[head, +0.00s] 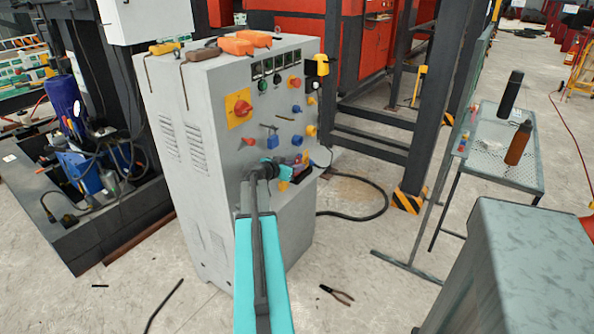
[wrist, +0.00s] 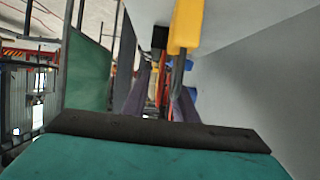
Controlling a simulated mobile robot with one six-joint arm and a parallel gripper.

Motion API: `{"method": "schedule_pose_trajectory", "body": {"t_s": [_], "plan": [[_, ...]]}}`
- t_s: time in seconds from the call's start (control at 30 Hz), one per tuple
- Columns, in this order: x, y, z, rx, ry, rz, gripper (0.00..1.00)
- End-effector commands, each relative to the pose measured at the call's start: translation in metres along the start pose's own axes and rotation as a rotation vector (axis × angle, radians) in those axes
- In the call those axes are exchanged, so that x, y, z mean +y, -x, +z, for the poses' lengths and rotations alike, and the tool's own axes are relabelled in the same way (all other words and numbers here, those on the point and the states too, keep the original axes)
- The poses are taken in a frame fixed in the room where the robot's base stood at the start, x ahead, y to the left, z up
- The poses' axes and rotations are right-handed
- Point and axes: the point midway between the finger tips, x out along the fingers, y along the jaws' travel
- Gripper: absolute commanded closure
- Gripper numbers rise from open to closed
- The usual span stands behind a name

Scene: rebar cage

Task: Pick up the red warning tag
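I cannot pick out the red warning tag with certainty. The grey control cabinet (head: 200,120) stands in the middle of the head view, with knobs, buttons and small coloured items on its front. My gripper (head: 284,172) is at the lower part of that front, by a small ledge with red and yellow items that it partly covers. In the wrist view, a small red-orange patch (wrist: 162,82) shows between two dark purplish shapes ahead. A yellow block on a dark stem (wrist: 186,28) is close above. Whether my gripper is open or holds anything is unclear.
The cabinet top holds orange tools (head: 245,42) and a yellow-handled tool (head: 165,47). A mesh table (head: 490,165) with a black bottle (head: 511,93) and a brown bottle (head: 517,145) stands right. Pliers (head: 338,294) and a black cable (head: 365,212) lie on the floor.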

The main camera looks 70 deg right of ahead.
Motion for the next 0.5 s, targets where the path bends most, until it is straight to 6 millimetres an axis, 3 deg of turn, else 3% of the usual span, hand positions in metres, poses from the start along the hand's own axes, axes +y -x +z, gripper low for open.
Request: {"method": "schedule_pose_trajectory", "body": {"t_s": [0.5], "plan": [[-0.0007,0.0005,0.0004,0.0,0.0,-0.001,0.74]]}}
